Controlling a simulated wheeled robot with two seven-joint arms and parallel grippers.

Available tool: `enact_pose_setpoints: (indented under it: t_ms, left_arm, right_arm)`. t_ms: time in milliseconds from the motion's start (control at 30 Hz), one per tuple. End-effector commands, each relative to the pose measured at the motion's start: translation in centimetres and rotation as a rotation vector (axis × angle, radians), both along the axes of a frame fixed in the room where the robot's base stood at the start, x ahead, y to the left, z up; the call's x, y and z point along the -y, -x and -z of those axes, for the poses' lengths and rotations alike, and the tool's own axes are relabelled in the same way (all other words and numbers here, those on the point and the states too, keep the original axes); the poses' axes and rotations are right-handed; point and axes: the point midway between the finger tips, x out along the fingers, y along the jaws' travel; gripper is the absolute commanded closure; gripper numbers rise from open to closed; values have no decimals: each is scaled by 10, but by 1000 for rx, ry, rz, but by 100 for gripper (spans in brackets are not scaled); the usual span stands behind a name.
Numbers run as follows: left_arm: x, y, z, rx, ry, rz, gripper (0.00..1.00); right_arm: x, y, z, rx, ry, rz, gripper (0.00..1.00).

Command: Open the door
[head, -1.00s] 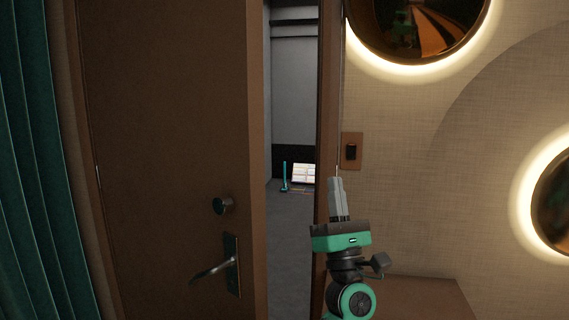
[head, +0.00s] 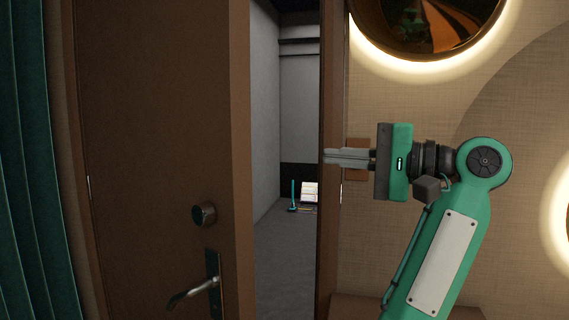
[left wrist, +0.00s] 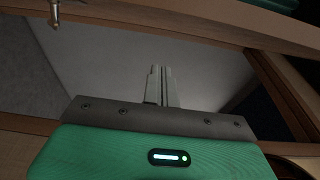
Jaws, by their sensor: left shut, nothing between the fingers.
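The brown door (head: 150,140) stands ajar at the left in the head view. My left gripper (head: 327,156) is shut and empty. It points left, with its fingertips in front of the frame's right post at the gap, apart from the door's edge. Its shut fingers also show in the left wrist view (left wrist: 160,85). My right gripper is not in view.
A grey room shows through the gap, with a small teal upright item (head: 293,196) and a pale panel (head: 309,192) on its floor. A green curtain (head: 25,160) hangs at the far left.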

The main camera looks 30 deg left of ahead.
Motion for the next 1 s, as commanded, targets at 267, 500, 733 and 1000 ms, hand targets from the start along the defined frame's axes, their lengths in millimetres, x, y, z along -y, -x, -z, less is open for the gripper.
enact_pose_setpoints:
  t_ms: [267, 500, 733, 1000]
  left_arm:
    - [-37, 1, 1, 2, 7, -1, 100]
    - [-90, 3, 0, 2, 3, -5, 100]
    - [-105, 27, 1, 2, 2, -1, 100]
    - [-107, 42, 0, -1, 2, -1, 100]
  right_arm:
    - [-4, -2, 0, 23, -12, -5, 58]
    - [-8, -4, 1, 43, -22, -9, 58]
    - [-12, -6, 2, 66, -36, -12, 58]
    - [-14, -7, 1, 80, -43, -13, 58]
